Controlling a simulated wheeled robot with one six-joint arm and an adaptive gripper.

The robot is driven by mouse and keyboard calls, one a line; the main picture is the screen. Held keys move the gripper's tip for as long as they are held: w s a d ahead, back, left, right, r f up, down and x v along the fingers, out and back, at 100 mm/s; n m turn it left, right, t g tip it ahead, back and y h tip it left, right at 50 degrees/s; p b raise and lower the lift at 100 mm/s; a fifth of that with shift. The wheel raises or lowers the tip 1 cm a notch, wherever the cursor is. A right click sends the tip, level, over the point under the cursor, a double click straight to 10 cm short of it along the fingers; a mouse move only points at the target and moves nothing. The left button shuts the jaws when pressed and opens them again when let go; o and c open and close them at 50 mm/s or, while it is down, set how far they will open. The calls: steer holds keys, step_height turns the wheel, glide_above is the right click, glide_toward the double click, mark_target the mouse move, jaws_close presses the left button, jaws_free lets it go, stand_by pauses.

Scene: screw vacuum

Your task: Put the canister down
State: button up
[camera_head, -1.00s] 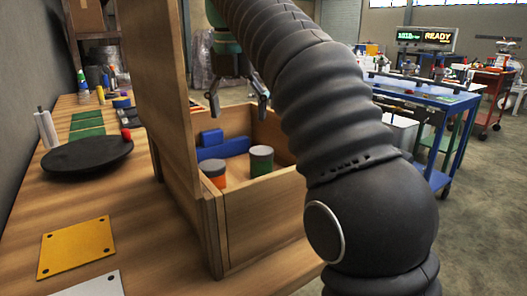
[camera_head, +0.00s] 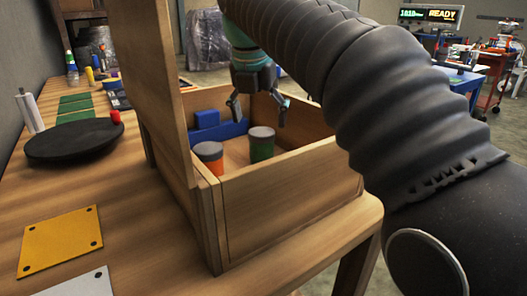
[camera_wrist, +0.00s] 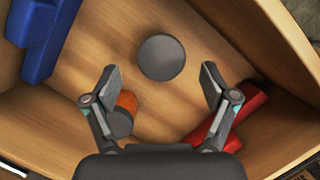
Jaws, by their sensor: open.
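A green canister with a grey lid (camera_head: 262,146) stands upright on the floor of the wooden box. An orange canister with a grey lid (camera_head: 209,158) stands to its left. My gripper (camera_head: 258,112) is open and empty, pointing down into the box above the green canister. In the wrist view, a round grey lid (camera_wrist: 161,57) lies ahead of and between the open fingertips (camera_wrist: 158,82), not touching them. The orange canister (camera_wrist: 126,103) is partly hidden behind the left finger there.
The wooden box (camera_head: 285,200) has a tall left panel (camera_head: 158,90). Inside are a blue block (camera_head: 217,133) and, in the wrist view, a red block (camera_wrist: 232,122). A black round plate (camera_head: 70,140) and a yellow plate (camera_head: 60,240) lie on the bench to the left.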

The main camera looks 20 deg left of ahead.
mark_target(261, 131)
steer(key=x, duration=0.3)
steer(key=shift+b, duration=0.3)
steer(key=shift+s+b+x, duration=0.1)
steer(key=shift+b+x, duration=0.25)
steer(key=shift+x, duration=1.05)
steer(key=shift+s+b+x, duration=0.15)
steer(key=shift+b+x, duration=0.2)
steer(key=shift+x, duration=1)
steer(key=c, duration=1.4)
